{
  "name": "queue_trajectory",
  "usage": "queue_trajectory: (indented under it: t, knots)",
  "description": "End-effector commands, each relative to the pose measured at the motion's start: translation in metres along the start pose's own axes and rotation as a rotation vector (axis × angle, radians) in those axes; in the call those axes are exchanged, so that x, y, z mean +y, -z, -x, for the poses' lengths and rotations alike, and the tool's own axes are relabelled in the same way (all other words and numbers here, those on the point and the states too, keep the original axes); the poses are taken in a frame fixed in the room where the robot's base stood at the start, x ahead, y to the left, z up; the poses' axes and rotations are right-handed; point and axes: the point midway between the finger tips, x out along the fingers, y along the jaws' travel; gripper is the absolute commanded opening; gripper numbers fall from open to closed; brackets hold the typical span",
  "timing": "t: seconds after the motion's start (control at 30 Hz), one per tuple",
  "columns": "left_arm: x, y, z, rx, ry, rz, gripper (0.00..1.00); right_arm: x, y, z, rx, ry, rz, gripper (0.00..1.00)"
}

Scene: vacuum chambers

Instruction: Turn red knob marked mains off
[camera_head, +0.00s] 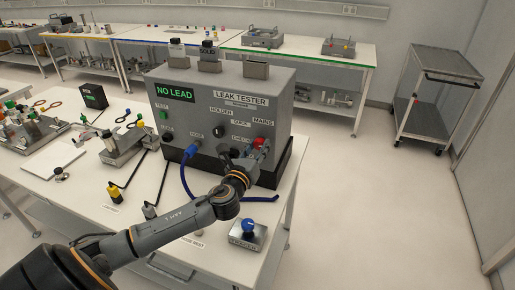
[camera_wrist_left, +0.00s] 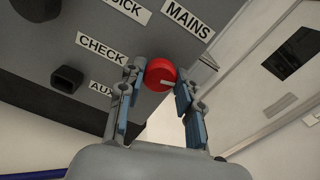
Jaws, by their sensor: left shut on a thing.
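The red knob (camera_head: 259,142) sits on the front of the grey leak tester (camera_head: 205,98), just below the MAINS label. In the left wrist view the knob (camera_wrist_left: 160,74) is round and red with a pale pointer line, below the MAINS label (camera_wrist_left: 188,17). My left gripper (camera_head: 257,150) reaches the tester's right side. Its fingers (camera_wrist_left: 161,80) stand on either side of the knob and are shut on it. The fingers partly cover the knob in the head view. My right gripper does not show.
A CHECK label (camera_wrist_left: 101,47) and a dark square port (camera_wrist_left: 67,79) lie left of the knob. A blue hose (camera_head: 186,175) hangs from the tester's front. A blue-knobbed box (camera_head: 248,235) stands on the white table below my arm.

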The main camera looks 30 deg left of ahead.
Motion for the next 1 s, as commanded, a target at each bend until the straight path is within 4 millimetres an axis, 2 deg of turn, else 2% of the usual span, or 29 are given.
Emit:
queue_trajectory:
  t: [1.0]
  knots:
    - [0.0013, -0.0002, 0.0, -0.003, -0.001, 0.963, 0.03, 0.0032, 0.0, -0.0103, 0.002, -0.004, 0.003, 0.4]
